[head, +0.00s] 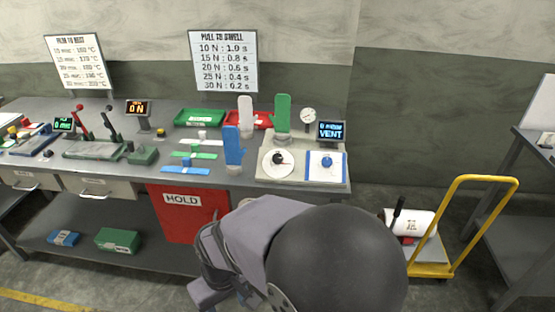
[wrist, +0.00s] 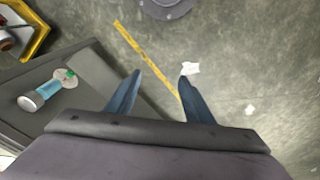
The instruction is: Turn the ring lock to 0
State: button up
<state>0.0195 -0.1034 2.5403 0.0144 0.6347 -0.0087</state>
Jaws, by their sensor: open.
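My gripper (wrist: 160,77) shows in the wrist view with its two blue-grey fingers apart and nothing between them. It points at the concrete floor, away from the bench top. In the head view my own arm hides it. I cannot make out for sure which thing is the ring lock. On the right end of the bench, a round white dial (head: 270,169) has a dark knob, and a square white plate (head: 314,174) has a blue knob (head: 327,162). Any markings on them are too small to read.
A display (head: 331,131) reads VENT behind the plates. A yellow-handled cart (head: 457,226) stands right of the bench.

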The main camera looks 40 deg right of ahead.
aim_at(277, 162)
jog(key=w+d+m+t+h+b, duration=0.1)
jog(key=w+d+t, duration=0.25)
jog(key=w, duration=0.35)
jog(key=w+d+f+m+t+h+b, duration=0.1)
jog(key=w+d+m+t, duration=0.1)
jog(key=w+d, duration=0.45)
jog(key=w+d+m+t+h+b, duration=0.1)
jog(key=w+d+t, duration=0.2)
jog(key=w, duration=0.6)
jog(key=w+d+r+m+t+h, duration=0.1)
jog(key=d+r+h, duration=0.1)
jog(key=d, duration=0.4)
jog(key=w+d+r+m+t+h+b, duration=0.1)
jog(key=d+r+m+h, duration=0.1)
jog(key=d+h, duration=0.2)
jog(key=d+r+m+t+h+b, duration=0.1)
jog(key=d+r+h, duration=0.1)
jog(key=d, duration=0.7)
jog(key=shift+w+d+m+h, duration=0.3)
jog(key=shift+w+h, duration=0.1)
jog(key=shift+h, duration=0.2)
jog(key=shift+s+d+r+t+h, duration=0.15)
jog(key=shift+d+r+t+h, duration=0.1)
jog(key=shift+d+r+h, duration=0.1)
jog(key=shift+p+x, duration=0.85)
jog(key=shift+x, duration=2.8)
jog(key=shift+f, duration=0.15)
jog(key=c, duration=1)
